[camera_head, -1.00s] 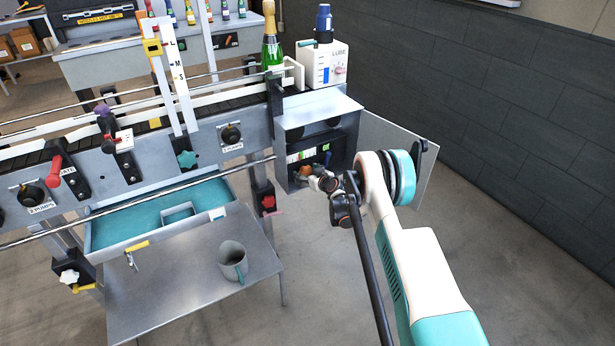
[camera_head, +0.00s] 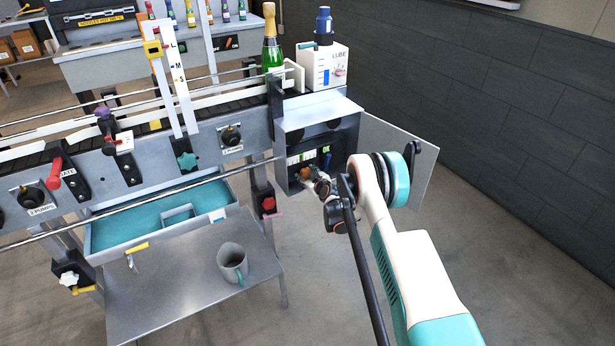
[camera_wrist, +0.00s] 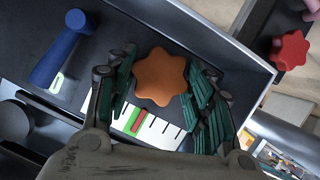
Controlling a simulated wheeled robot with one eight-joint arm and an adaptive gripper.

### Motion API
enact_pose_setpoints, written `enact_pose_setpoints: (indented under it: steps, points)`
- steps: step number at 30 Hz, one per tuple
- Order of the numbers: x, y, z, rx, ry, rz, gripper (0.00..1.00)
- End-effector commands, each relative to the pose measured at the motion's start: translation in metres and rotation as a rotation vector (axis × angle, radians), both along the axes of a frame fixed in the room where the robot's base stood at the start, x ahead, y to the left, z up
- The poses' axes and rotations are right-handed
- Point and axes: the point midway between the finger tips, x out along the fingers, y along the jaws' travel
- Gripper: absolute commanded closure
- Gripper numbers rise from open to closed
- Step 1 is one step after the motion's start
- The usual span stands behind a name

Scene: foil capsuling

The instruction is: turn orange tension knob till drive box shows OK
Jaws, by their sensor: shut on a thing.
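The orange star-shaped tension knob (camera_wrist: 160,76) sits inside the open drive box (camera_head: 283,176), and a bit of orange shows in the head view (camera_head: 306,172). My gripper (camera_wrist: 164,82) has its green-padded fingers on both sides of the knob, shut on it. Just below the knob in the wrist view is a white scale (camera_wrist: 164,132) with black ticks, a green zone and a red marker over or beside the green. The fingers hide parts of the scale. No OK lettering is readable.
A blue lever (camera_wrist: 58,52) stands left of the knob inside the box. A red knob (camera_wrist: 290,50) is outside the box wall. The box door (camera_head: 412,185) hangs open on the right. A grey mug (camera_head: 231,260) stands on the lower table (camera_head: 180,295).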

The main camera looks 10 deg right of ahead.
Motion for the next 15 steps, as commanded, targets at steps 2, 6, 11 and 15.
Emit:
enact_pose_setpoints:
  steps: [2,6,11,15]
  points:
    - [-0.0001,0.0005,-0.0001,-0.017,-0.005,0.001,0.76]
    - [-0.0001,0.0003,-0.0002,-0.018,-0.005,0.001,0.76]
    - [-0.0001,0.0002,-0.0002,-0.017,-0.005,0.001,0.38]
    - [-0.0001,0.0002,-0.0002,-0.017,-0.005,0.001,0.32]
